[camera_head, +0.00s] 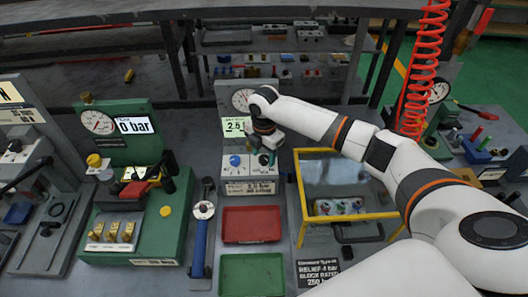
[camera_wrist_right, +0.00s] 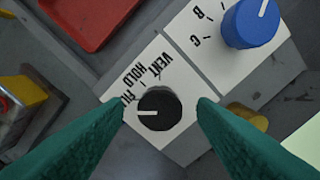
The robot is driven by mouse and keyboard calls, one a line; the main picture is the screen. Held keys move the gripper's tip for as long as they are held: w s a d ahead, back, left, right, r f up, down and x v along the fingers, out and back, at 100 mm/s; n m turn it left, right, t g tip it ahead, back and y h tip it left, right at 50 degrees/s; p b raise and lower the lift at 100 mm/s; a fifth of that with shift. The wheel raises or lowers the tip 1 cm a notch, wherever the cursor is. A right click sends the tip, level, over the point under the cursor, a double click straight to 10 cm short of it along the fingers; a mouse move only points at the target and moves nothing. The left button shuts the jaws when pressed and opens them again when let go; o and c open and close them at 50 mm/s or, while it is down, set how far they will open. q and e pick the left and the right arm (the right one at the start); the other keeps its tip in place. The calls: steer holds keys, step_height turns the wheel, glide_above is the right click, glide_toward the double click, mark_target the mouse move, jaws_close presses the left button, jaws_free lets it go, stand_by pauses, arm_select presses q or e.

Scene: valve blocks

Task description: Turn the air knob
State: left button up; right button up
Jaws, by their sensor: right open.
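The air knob (camera_wrist_right: 160,109) is a round black knob on a white plate marked FILL, HOLD and VENT, seen in the right wrist view. Its white mark points left in that picture, towards the FILL end. My right gripper (camera_wrist_right: 161,103) is open, its two teal fingers on either side of the knob with a gap to each. I cannot tell how far the tips are above the plate. My left gripper is not in view.
A blue knob (camera_wrist_right: 250,22) sits beside the black one; it also shows in the head view (camera_head: 234,160). A gauge with a 2.5 display (camera_head: 236,127) stands behind. A red tray (camera_head: 251,224) and green tray (camera_head: 252,274) lie in front. A yellow-framed clear box (camera_head: 341,180) stands right.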

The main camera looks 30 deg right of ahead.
steer(key=shift+f, duration=0.25)
steer(key=c, duration=1)
steer(key=shift+r, duration=0.1)
